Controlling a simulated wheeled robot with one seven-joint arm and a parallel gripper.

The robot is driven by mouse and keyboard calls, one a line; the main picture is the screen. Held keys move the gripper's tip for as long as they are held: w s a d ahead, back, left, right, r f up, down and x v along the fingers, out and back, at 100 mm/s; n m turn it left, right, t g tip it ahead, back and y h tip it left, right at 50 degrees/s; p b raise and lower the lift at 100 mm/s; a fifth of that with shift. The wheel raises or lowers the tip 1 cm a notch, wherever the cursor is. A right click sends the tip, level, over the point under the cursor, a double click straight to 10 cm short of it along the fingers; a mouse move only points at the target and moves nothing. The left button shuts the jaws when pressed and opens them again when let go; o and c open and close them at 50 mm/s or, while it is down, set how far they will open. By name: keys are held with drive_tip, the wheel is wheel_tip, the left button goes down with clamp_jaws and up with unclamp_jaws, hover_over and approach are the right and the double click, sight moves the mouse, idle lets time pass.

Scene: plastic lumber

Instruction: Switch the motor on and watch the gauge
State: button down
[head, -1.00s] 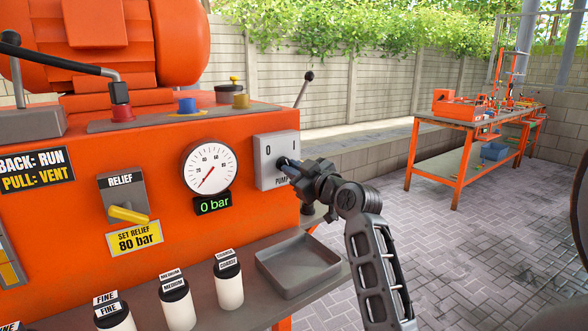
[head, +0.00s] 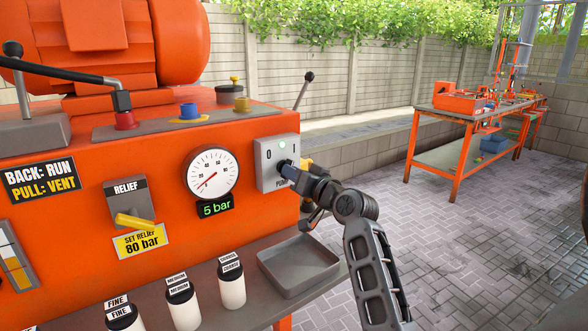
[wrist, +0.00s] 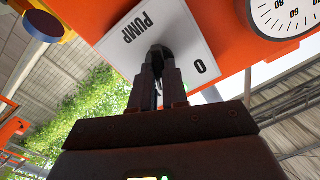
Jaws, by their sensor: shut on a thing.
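The grey pump switch plate (head: 264,160), marked 0, 1 and PUMP, is on the right of the orange machine's front face. A small greenish lamp shows on it. My gripper (head: 288,170) is shut on the switch knob at the plate; in the wrist view the dark knob (wrist: 160,52) sits between the fingertips. The gripper hides most of the knob in the head view. The round gauge (head: 212,174) is left of the plate, its red needle near the low end. The display (head: 216,207) below it reads 5 bar. The orange motor (head: 110,45) stands on top.
A relief valve with a yellow handle (head: 135,221) is left of the gauge, above a SET RELIEF 80 bar label (head: 140,241). Labelled bottles (head: 231,285) and an empty grey tray (head: 298,264) are on the shelf below. An orange workbench (head: 460,140) stands behind, with open paving between.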

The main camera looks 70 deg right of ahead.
drive_tip(key=shift+m+p, duration=0.4)
drive_tip(key=shift+m, duration=0.5)
drive_tip(key=c, duration=1.1)
unclamp_jaws()
drive_tip(key=shift+c, duration=0.2)
drive_tip(key=b+v, duration=0.1)
drive_tip(key=v, duration=0.7)
drive_tip(key=shift+d, duration=0.1)
